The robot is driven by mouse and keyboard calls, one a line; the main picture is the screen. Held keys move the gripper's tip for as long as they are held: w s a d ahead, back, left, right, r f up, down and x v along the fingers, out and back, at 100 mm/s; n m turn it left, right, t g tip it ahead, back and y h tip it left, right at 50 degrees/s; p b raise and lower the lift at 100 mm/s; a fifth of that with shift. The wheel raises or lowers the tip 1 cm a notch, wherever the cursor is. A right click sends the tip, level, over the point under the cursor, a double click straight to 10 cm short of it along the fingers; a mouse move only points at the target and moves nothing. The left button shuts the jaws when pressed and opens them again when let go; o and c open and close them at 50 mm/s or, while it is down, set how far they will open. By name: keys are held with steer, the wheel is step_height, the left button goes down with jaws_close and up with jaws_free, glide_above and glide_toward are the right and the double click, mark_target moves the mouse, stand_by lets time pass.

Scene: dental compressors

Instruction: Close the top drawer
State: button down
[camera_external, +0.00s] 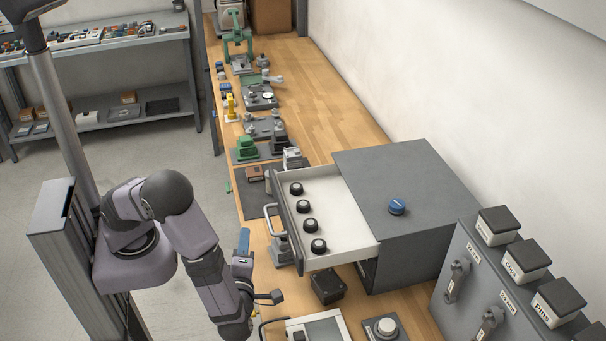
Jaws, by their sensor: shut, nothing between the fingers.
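The grey cabinet (410,176) stands on the wooden bench against the wall. Its top drawer (338,213) is pulled far out toward the left, and several black round knobs lie in a row on its white inside. The drawer's front carries a bar handle (272,222). My gripper (276,297) is at the bench's front edge, lower left of the drawer front and apart from the handle. It is shut and empty. Its fingers are small in this view.
A blue round knob (397,207) sits on the cabinet top. A black box (327,286) stands below the drawer. A grey unit with labelled black-topped blocks (525,259) is at the right. Several fixtures crowd the bench behind; bare wood (335,105) lies along the wall.

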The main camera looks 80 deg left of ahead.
mark_target(334, 222)
steer(key=w+a+f+p, duration=0.1)
steer(key=w+a+p, duration=0.1)
steer(key=w+a, duration=0.1)
steer(key=shift+w+a, duration=0.4)
steer(key=shift+w, duration=0.5)
steer(key=w+b, duration=0.3)
steer(key=w, duration=1.5)
steer(key=shift+w+f, duration=0.15)
steer(key=shift+w+b, duration=0.3)
steer(key=shift+w, duration=0.2)
steer(key=shift+r, duration=0.2)
steer(key=shift+w+d, duration=0.1)
steer(key=shift+r, duration=0.2)
